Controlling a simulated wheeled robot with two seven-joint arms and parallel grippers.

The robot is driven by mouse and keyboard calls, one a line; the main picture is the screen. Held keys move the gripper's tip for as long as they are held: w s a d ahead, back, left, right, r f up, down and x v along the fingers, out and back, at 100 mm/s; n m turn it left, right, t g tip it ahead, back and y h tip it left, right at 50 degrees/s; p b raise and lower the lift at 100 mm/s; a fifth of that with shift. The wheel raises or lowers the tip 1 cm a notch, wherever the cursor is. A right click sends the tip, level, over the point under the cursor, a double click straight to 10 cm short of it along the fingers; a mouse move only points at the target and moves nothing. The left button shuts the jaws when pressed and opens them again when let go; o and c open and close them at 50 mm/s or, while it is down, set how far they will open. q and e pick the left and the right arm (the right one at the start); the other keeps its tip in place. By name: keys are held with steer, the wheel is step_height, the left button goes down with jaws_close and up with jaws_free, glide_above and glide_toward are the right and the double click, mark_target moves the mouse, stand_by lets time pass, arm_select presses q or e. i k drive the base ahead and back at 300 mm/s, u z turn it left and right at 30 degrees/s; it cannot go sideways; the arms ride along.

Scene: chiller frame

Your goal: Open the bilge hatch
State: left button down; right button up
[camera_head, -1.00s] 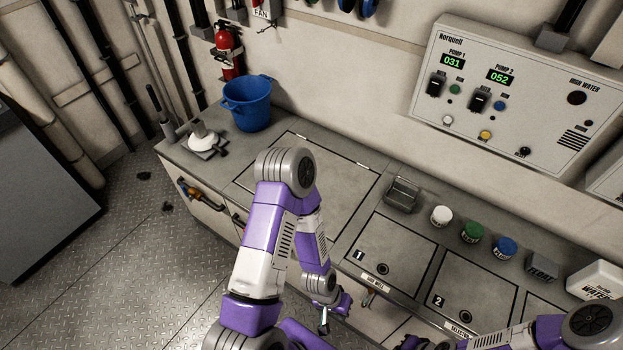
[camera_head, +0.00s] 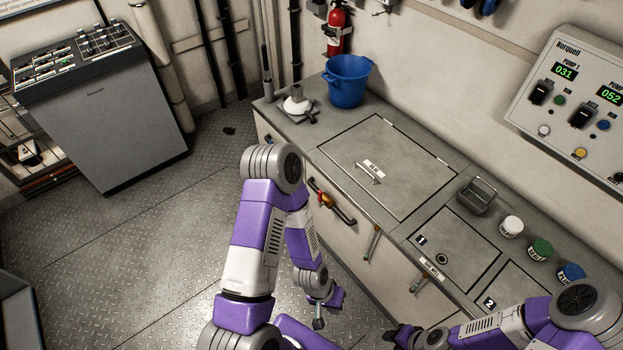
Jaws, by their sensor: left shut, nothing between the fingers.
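A large flat hatch panel (camera_head: 398,180) is set in the counter top, with a dark seam around it. It lies closed, with a small bar handle (camera_head: 368,175) near its front edge and a label too small to read with certainty. I cannot tell whether it is the bilge hatch. My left gripper (camera_head: 318,319) is shut and empty, low over the floor in front of the cabinet, apart from the panel. My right gripper (camera_head: 396,335) is at the bottom edge, partly hidden by its own arm; its fingers are unclear.
A blue bucket (camera_head: 347,82) and a white-topped item (camera_head: 297,104) stand at the counter's far left.

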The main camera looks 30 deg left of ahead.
mark_target(396, 173)
steer(key=u, duration=0.6)
steer(key=k, duration=0.85)
steer(key=u, duration=1.1)
steer(key=i, duration=1.65)
steer(key=z, duration=0.95)
steer(key=i, duration=1)
steer(key=z, duration=1.55)
steer(key=i, duration=0.15)
steer(key=u, duration=0.1)
